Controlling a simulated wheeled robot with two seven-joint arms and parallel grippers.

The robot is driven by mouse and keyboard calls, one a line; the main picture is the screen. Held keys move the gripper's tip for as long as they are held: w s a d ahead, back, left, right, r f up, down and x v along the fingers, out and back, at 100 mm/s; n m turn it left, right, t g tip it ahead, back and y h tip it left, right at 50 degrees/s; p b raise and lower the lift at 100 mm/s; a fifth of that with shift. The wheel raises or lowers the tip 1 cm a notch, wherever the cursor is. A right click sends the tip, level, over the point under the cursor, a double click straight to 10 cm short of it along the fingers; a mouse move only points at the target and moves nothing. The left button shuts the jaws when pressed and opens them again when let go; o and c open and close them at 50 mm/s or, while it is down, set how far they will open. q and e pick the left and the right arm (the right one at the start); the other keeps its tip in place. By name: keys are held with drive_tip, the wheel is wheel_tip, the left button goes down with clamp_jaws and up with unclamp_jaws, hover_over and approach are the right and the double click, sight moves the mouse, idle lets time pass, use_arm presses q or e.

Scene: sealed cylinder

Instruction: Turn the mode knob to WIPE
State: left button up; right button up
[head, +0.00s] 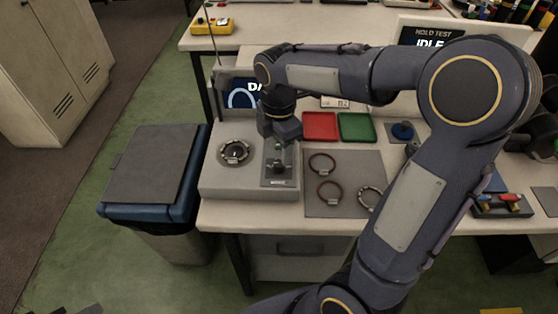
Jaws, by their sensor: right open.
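A pale box (215,182) stands at the left end of the table. A grey panel (279,181) with a small label is set on the right part of its top. My right gripper (281,146) points down over this panel and is open. A small greenish-grey knob-like part (280,164) shows just under the fingers. The gripper hides part of it, so I cannot tell whether the fingers touch it or which way it points. The mode markings are too small to read. My left gripper is not in view.
A round metal fitting (236,152) sits on the box's left part. A grey mat (326,208) holds several ring clamps. A red tray (320,126) and a green tray (356,126) lie behind it. A screen (430,37) reads HOLD TEST, IDLE. A lidded bin (153,165) stands left.

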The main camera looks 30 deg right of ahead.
sight(279, 163)
drive_tip(key=shift+f, duration=2.3)
drive_tip(key=shift+c, duration=0.4)
drive_tip(key=c, duration=0.9)
